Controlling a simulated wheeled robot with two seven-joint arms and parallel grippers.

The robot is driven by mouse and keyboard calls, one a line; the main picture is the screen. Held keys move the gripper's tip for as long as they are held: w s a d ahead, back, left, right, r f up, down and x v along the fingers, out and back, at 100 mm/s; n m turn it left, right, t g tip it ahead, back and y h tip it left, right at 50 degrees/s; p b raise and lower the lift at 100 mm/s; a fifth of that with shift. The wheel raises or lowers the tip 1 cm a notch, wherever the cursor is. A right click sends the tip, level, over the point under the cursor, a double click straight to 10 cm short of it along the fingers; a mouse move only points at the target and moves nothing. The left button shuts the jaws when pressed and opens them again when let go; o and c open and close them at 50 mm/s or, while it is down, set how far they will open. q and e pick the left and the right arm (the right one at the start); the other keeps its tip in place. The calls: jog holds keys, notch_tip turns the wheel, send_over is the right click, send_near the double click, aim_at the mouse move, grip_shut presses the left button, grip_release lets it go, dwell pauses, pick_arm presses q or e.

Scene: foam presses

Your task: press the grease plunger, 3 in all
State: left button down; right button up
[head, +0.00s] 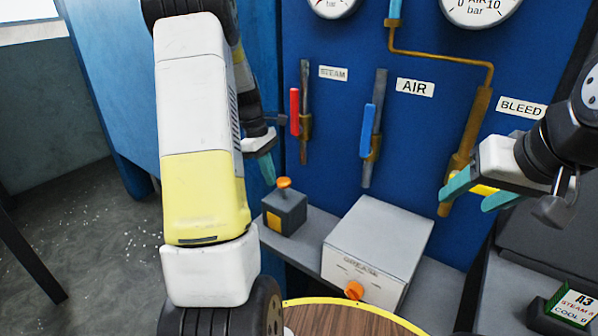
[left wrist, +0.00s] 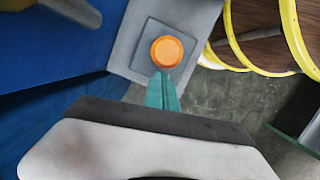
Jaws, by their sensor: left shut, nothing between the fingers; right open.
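A small dark grey box (head: 285,213) with an orange knob (head: 284,183) on top stands on the grey ledge. A larger light grey box lettered GREASE (head: 385,240) stands to its right, with an orange knob (head: 354,290) on its front. My left gripper (head: 267,170) is shut and empty, just above and left of the small box's knob. In the left wrist view its fingertips (left wrist: 162,78) point at the orange knob (left wrist: 167,52), close to its lower edge; I cannot tell whether they touch. My right gripper (head: 482,192) is open at the right, by the BLEED label.
A blue panel carries a red STEAM lever (head: 294,110), a blue AIR lever (head: 367,130) and a copper-coloured pipe (head: 440,56). A yellow piece (head: 486,189) shows between my right fingers. A yellow-rimmed wooden top (head: 350,318) lies in front. Open floor (head: 100,215) is at left.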

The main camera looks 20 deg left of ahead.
pick_arm(q)
jog(key=v, duration=0.7)
jog(key=shift+r, duration=0.4)
jog(key=s+d+r+m+t, duration=0.2)
jog(key=s+d+r+m, duration=0.3)
jog(key=d+r, duration=0.15)
jog(key=s+d+r+m+t, duration=0.2)
jog(key=s+d+m, duration=0.3)
jog(key=s, duration=0.3)
jog(key=s+d+r+m+t, duration=0.1)
jog(key=s+d+m+t, duration=0.1)
jog(key=s+d+m, duration=0.3)
jog(key=shift+s+r+m+t+y, duration=0.35)
jog(key=shift+s+m, duration=0.55)
jog(key=shift+s, duration=1.05)
